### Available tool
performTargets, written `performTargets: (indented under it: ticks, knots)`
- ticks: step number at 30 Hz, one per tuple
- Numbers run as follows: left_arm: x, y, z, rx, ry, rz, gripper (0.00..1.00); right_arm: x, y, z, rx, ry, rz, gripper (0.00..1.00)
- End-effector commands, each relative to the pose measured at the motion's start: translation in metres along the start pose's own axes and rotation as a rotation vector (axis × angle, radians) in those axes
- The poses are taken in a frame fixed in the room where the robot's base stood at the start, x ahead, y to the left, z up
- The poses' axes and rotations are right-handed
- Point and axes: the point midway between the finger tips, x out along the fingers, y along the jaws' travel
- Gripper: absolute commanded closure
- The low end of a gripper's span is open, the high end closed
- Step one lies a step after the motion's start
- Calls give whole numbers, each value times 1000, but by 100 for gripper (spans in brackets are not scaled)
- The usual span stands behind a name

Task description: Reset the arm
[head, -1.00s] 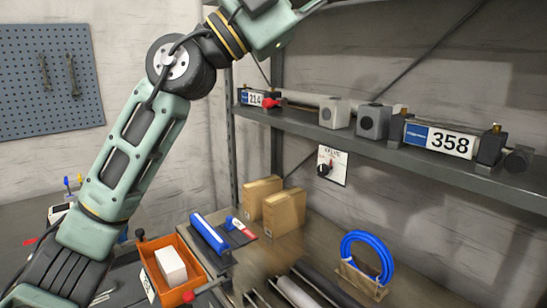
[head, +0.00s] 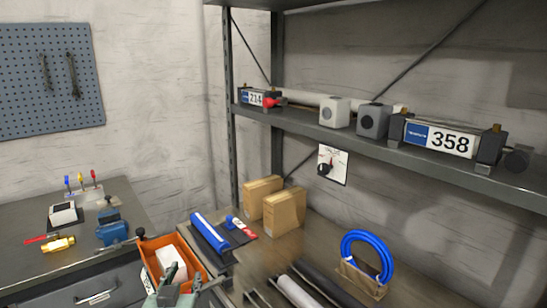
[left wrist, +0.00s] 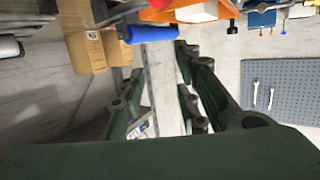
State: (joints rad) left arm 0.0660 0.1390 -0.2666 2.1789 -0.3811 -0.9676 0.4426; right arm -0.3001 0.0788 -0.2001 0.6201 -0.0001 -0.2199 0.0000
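My left gripper (head: 183,277) is low in the head view, in front of the orange bin (head: 194,256) and overlapping its near part. Its two dark fingers are apart with nothing between them. The left wrist view, which looks upside down, also shows the fingers apart (left wrist: 158,70), with bare wall between them. Most of my left arm is out of the head view. My right gripper is in neither view.
The bin holds a white block (head: 170,261). A metal shelf (head: 330,135) carries units marked 214 and 358. A left bench (head: 75,265) holds small tools.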

Motion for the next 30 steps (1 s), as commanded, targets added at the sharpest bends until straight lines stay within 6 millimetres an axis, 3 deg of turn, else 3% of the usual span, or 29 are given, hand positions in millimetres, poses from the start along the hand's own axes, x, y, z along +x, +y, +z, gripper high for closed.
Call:
performTargets:
  ticks: [1, 3, 6, 9, 15, 22, 30]
  knots:
    - [-15, -6, 40, 11, -107, -3, 70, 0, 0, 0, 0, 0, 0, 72]
    - [-37, -13, 88, 34, -247, 1, 70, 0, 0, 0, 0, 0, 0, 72]
    - [-77, -20, 149, 70, -439, 21, 70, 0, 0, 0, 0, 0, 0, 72]
    - [-116, -25, 194, 102, -595, 49, 70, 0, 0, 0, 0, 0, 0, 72]
    - [-185, -30, 250, 152, -825, 114, 70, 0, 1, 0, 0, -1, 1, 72]
    - [-258, -34, 288, 198, -1034, 199, 70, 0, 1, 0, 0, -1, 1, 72]
    - [-222, -28, 356, 201, -1054, 198, 70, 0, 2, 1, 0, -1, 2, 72]
